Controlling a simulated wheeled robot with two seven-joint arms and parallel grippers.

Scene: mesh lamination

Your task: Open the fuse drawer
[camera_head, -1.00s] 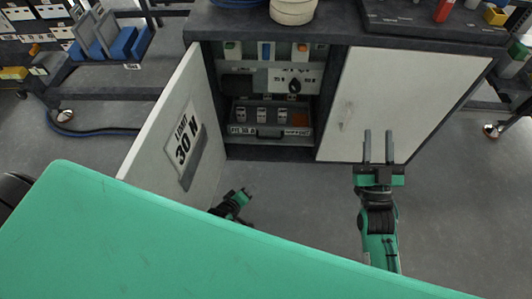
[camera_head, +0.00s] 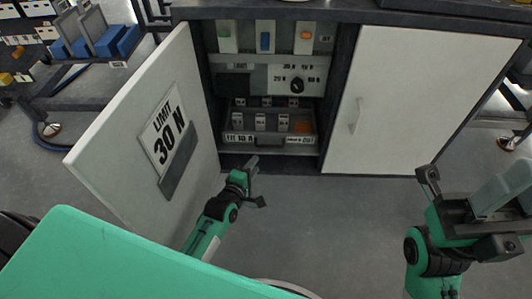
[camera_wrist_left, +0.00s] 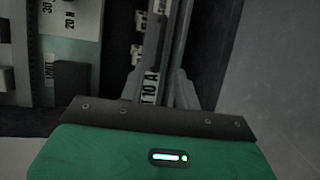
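The fuse drawer (camera_head: 240,139) is a grey tray low in the open cabinet, with rows of white fuses, labels and a dark handle (camera_head: 268,143) on its front. My left gripper (camera_head: 258,183) is below and in front of the drawer, apart from the handle. Its fingers look apart and empty. In the left wrist view, the slim grey fingers (camera_wrist_left: 168,55) stand before a "10 A" label (camera_wrist_left: 151,88); the handle is not clear there. My right gripper (camera_head: 480,205) is at the right, in front of the closed door, open and empty.
The open left door (camera_head: 130,110), marked "LIMIT 30 N", swings out left of my left arm. The closed right door (camera_head: 425,100) has a small handle. Above the drawer are a panel with a black knob (camera_head: 297,86) and coloured switches. The floor ahead is clear.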

